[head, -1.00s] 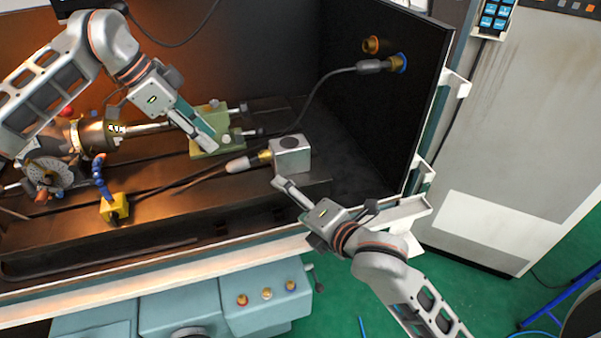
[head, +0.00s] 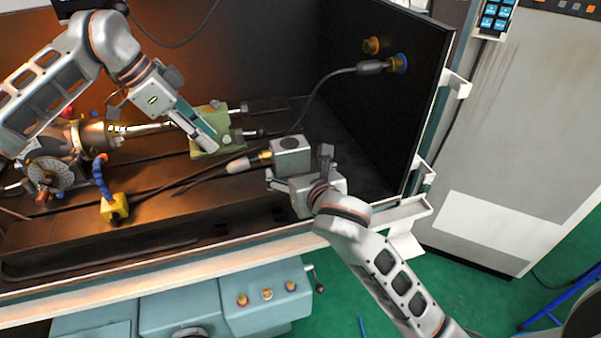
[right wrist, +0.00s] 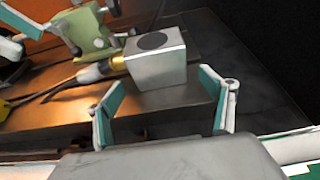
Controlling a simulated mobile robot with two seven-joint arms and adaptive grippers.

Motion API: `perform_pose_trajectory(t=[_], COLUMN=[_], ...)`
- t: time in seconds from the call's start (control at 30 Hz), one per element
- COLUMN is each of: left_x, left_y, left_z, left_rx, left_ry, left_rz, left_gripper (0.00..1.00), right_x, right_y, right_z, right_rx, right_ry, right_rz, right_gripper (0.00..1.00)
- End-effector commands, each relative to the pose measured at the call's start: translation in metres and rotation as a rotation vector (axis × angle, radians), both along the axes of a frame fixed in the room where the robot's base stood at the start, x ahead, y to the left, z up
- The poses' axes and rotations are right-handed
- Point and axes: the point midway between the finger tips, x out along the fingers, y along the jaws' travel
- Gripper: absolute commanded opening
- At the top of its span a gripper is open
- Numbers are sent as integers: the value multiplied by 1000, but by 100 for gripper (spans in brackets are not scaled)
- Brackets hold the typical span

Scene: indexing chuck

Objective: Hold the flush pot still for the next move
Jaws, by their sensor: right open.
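The flush pot (head: 291,158) is a grey metal block with a dark round disc on top, standing upright on the machine table. A brass fitting (head: 264,156) and a hose end join its left side. My right gripper (head: 298,166) is open at the pot's near side. In the right wrist view, its teal-padded fingers (right wrist: 164,95) are spread in front of the pot (right wrist: 157,68), with nothing between them.
An indexing head with a perforated plate (head: 47,172) and a yellow block with a blue hose (head: 115,208) stand at left. A dark hose (head: 315,95) runs to the fitting on the enclosure's right wall (head: 397,64). The table's front ledge (head: 180,262) lies below.

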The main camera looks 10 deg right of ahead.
Motion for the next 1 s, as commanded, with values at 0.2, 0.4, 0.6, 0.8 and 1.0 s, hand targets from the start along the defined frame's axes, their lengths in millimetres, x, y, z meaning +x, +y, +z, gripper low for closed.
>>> perform_pose_trajectory(t=[0.2, 0.4, 0.6, 0.8, 1.0], left_x=[0, 0, 0, 0, 0], left_y=[0, 0, 0, 0, 0], left_z=[0, 0, 0, 0, 0], left_rx=[0, 0, 0, 0, 0], left_ry=[0, 0, 0, 0, 0], left_rz=[0, 0, 0, 0, 0], left_gripper=[28, 28, 28, 28, 28], right_x=[30, 44, 46, 46, 46], right_y=[3, 4, 4, 4, 4], right_z=[-12, -19, -19, -19, -19], right_rx=[1, 1, 2, 2, 3], right_ry=[0, 1, -1, -1, 0], right_rz=[-2, 0, -1, -1, -1], right_gripper=[82, 82, 82, 61, 54])
